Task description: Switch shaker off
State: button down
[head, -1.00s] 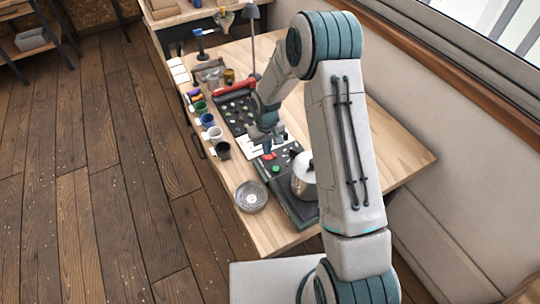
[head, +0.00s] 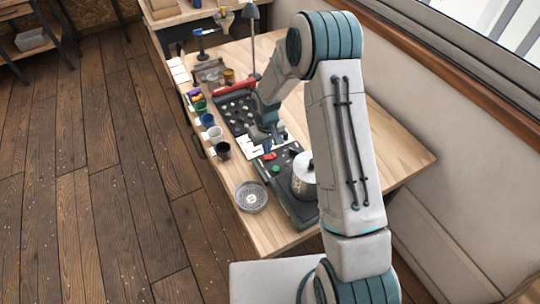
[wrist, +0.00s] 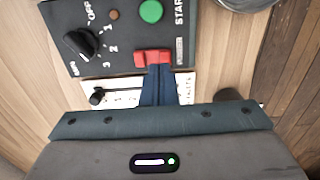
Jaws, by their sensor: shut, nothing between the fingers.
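The shaker is a dark box (head: 296,207) at the near end of the table, with a metal pot (head: 303,188) on it. Its panel (wrist: 115,45) in the wrist view has a red rocker switch (wrist: 152,57), a green START button (wrist: 151,11) and a black knob (wrist: 82,42) by an OFF mark and numbers. The red switch also shows in the head view (head: 269,156). My gripper (wrist: 158,70) is shut and empty, its tips at the switch's lower edge. I cannot tell whether they touch it. In the head view my gripper (head: 267,146) is above the panel's far end.
A round metal sieve (head: 251,197) stands left of the shaker. Several cups (head: 215,135) line the table's left edge. The table's right side is clear.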

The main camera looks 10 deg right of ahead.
aim_at(267, 156)
jog(key=shift+f+b, duration=1.1)
jog(key=shift+f, duration=0.15)
dwell(0.6)
jog(key=shift+r, duration=0.1)
jog(key=shift+r+p, duration=1.75)
jog(key=shift+r, duration=1.65)
